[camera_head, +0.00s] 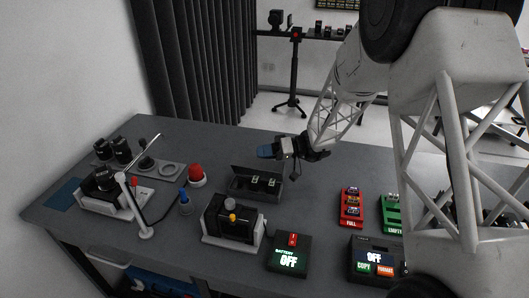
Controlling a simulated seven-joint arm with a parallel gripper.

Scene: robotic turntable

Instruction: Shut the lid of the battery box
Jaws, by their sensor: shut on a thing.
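A dark open box (243,195), which looks like the battery box, sits at the middle of the table. Its lid (254,172) appears raised along the back, and small pale items show inside. A small box (289,254) nearer the front reads "BATTERY OFF" and has a red part on top. My gripper (276,150) is above and behind the open box, pointing left, apart from the lid as far as I can tell. It is shut on a small blue thing (266,151) at its tip. The fingers are too small to make out clearly.
A black device (233,220) stands in front of the open box. A red tray (351,208) marked "FULL" and a green tray (391,213) marked "EMPTY" lie to the right. A red button (196,174) and a white stand (135,208) are left. The back of the table is clear.

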